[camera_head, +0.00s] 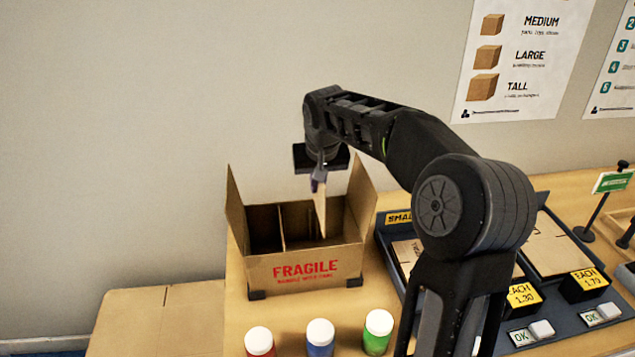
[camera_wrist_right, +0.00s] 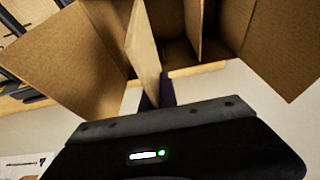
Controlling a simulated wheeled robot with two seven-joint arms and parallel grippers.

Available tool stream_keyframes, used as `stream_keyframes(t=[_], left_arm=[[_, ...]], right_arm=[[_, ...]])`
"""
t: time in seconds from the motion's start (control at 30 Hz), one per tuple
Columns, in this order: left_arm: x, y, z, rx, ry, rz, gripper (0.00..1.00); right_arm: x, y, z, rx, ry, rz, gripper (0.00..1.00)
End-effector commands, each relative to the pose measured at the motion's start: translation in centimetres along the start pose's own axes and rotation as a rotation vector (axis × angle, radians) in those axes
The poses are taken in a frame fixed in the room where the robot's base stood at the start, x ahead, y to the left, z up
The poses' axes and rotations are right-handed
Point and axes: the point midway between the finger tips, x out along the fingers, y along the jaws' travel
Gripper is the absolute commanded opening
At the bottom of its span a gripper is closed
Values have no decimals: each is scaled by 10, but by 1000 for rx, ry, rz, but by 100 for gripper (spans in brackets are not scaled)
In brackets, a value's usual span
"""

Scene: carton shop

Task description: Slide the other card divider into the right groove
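The open carton (camera_head: 262,271) with red FRAGILE print stands on the bench, its side flaps up. One card divider (camera_head: 281,228) stands upright inside it, left of the middle; it also shows in the right wrist view (camera_wrist_right: 195,25). My right gripper (camera_head: 319,181) is above the carton, shut on the other card divider (camera_head: 321,210). That card hangs down, slightly tilted, over the right part of the carton, and shows in the right wrist view (camera_wrist_right: 143,52). Its lower end overlaps the opening; I cannot tell if it is in the right groove. My left gripper is out of view.
Red (camera_head: 260,341), blue (camera_head: 320,337) and green (camera_head: 378,332) jars with white caps stand in front of the carton. A dark tray (camera_head: 391,262) with flat card lies to the right, partly behind my arm. A wall is behind.

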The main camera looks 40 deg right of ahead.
Motion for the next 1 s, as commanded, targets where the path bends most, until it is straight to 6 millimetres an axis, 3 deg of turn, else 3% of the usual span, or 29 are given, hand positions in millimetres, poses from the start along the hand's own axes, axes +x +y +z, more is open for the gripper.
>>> stream_keyframes(t=[1.0], left_arm=[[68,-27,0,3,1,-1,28]], right_arm=[[84,0,35,-1,0,0,0]])
